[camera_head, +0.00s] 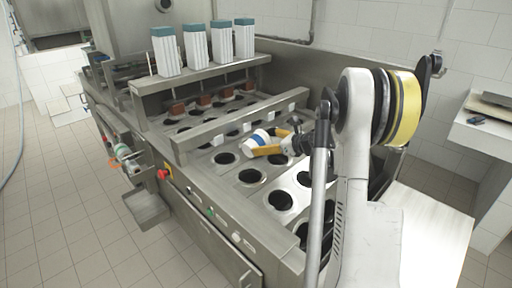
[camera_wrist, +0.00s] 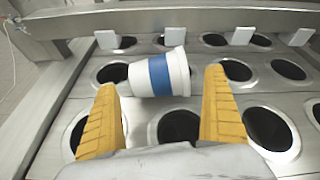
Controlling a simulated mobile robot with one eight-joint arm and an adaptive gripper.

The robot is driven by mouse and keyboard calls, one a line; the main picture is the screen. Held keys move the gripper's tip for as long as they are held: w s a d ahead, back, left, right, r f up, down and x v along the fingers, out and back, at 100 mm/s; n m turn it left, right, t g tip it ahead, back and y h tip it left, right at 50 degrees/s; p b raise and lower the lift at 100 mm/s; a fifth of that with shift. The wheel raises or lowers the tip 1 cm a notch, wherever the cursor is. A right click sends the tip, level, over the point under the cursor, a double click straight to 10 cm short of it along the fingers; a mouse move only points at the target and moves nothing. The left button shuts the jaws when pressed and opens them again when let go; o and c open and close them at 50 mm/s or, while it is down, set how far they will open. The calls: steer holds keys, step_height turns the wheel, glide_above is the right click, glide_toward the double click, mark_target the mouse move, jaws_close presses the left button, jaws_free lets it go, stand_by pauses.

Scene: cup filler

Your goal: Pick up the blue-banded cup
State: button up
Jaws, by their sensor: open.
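The white cup with a blue band (camera_wrist: 158,75) lies on its side on the metal plate, its wide end to the right in the wrist view. In the head view the cup (camera_head: 256,139) is by the yellow fingers. My gripper (camera_wrist: 161,84) is open, with its two yellow fingers to the left and right of the cup's near side. In the head view my gripper (camera_head: 266,143) reaches in from the right. I cannot tell whether a finger touches the cup.
The metal plate (camera_wrist: 150,108) has rows of dark round holes around the cup. A metal crossbar (camera_head: 240,120) with white blocks runs just behind it. Several white-and-teal dispensers (camera_head: 194,46) stand on a shelf farther back.

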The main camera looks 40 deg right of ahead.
mark_target(259, 141)
steer(key=x, duration=0.1)
steer(key=b+x, duration=0.1)
steer(key=x, duration=0.1)
steer(key=b+x, duration=0.1)
steer(key=x, duration=0.1)
steer(key=shift+w+a, duration=0.1)
steer(key=shift+a, duration=0.2)
steer(key=c, duration=0.6)
